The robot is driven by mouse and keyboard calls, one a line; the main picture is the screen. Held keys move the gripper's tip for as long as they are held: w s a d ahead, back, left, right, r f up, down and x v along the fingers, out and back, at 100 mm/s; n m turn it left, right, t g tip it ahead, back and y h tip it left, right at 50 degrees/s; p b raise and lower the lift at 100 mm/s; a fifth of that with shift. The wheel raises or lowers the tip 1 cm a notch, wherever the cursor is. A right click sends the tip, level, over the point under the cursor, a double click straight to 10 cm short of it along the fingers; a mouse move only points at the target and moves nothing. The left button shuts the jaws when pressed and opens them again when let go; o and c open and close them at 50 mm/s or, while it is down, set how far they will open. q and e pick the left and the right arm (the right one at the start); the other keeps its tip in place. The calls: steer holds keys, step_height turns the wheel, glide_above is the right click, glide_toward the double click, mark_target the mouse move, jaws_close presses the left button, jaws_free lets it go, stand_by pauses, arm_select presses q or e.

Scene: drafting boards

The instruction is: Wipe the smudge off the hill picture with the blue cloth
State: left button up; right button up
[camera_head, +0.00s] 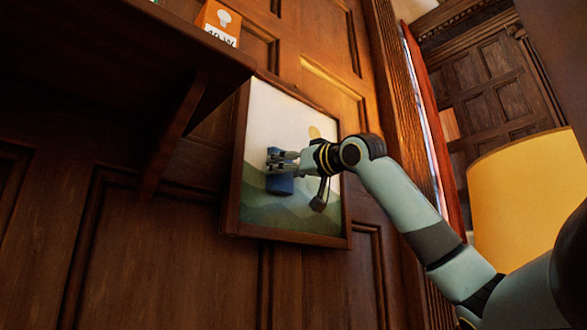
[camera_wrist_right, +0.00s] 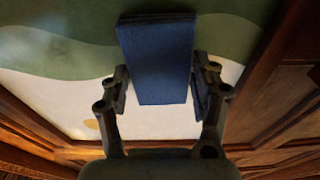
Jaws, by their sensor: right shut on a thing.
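The hill picture (camera_head: 290,215) hangs framed on the wood-panelled wall, with green hills, a pale sky and a yellow sun. My right gripper (camera_head: 280,160) is in front of the picture's left half, shut on the blue cloth (camera_head: 279,185), a folded block. The cloth is at or very near the picture's surface; I cannot tell whether it touches. The right wrist view shows the cloth (camera_wrist_right: 157,60) between both fingers, with the picture (camera_wrist_right: 60,95) behind it. A faint greyish patch at that view's left edge may be the smudge; I cannot tell. My left gripper is out of view.
A dark wooden shelf (camera_head: 150,75) juts out at the upper left, with an orange-and-white bulb box (camera_head: 220,22) on it and a bracket (camera_head: 172,138) below. A yellow lampshade (camera_head: 520,200) stands at the right, behind my right arm. A red curtain (camera_head: 432,115) hangs by the window.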

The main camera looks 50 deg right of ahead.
steer(key=shift+w+a+r+p, duration=0.1)
steer(key=shift+a+r+p, duration=0.15)
steer(key=shift+a, duration=0.7)
steer(key=shift+w+a+r+p, duration=0.15)
steer(key=shift+a+p, duration=0.2)
steer(key=shift+a, duration=0.6)
steer(key=shift+w+a+r+p, duration=0.15)
steer(key=shift+a+p, duration=0.15)
steer(key=shift+a, duration=0.65)
steer(key=shift+s, duration=0.1)
steer(key=shift+s+f+b, duration=0.1)
steer(key=shift+s+b, duration=0.35)
steer(key=shift+b, duration=0.05)
steer(key=b, duration=0.3)
glide_toward(258, 161)
steer(key=shift+w+r, duration=0.2)
steer(key=shift+r, duration=0.35)
steer(key=shift+s, duration=0.1)
